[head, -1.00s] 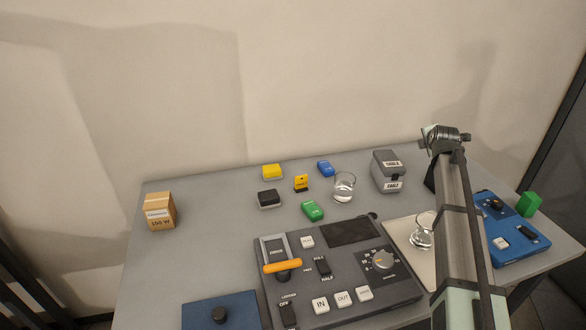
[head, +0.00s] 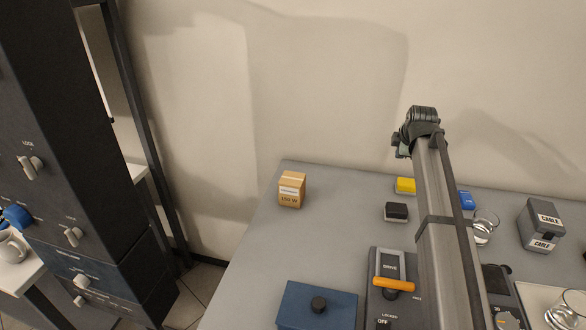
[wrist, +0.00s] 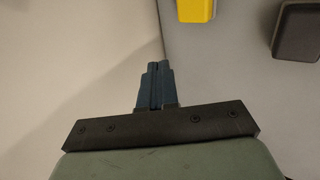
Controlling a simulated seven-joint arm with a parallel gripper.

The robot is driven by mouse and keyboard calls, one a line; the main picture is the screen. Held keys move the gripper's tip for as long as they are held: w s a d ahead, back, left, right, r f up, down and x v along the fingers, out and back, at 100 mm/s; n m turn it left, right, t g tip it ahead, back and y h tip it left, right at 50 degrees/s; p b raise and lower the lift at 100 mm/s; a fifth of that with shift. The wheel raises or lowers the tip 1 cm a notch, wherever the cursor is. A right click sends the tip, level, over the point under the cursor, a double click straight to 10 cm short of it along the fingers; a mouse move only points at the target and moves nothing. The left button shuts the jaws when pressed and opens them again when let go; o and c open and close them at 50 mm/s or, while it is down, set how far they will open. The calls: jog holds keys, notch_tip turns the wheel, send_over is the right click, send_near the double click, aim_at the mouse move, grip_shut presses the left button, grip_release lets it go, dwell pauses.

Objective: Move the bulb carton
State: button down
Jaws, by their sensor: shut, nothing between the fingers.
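The bulb carton (head: 291,190) is a small brown box with a pale label and "150 W" on its front. It stands upright on the grey table near its back left corner in the head view. My gripper is at the end of my raised arm, right of the carton and well apart from it; its fingers are hard to make out there. In the wrist view my gripper (wrist: 157,68) shows its dark blue fingers together and empty. The carton is not in the wrist view.
A yellow block (head: 405,185) and a black block (head: 397,211) stand right of the carton. A blue box (head: 317,305) and a control panel (head: 382,310) lie in front. A cable box (head: 541,225) and glass (head: 485,226) are farther right. Table around the carton is clear.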

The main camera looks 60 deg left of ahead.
jog(key=s+a+f+g+h, duration=0.1)
jog(key=s+a, duration=0.2)
jog(key=s, duration=0.2)
jog(key=s+a+f+g, duration=0.1)
jog(key=s+a+g, duration=0.1)
jog(key=s, duration=0.4)
jog(key=g+h, duration=0.3)
send_near(284, 177)
jog(key=f, duration=0.3)
jog(key=s+a+f, duration=0.1)
jog(key=f, duration=0.1)
jog(key=shift+f, duration=0.6)
jog(key=shift+d+f, duration=0.1)
jog(key=shift+f, duration=0.35)
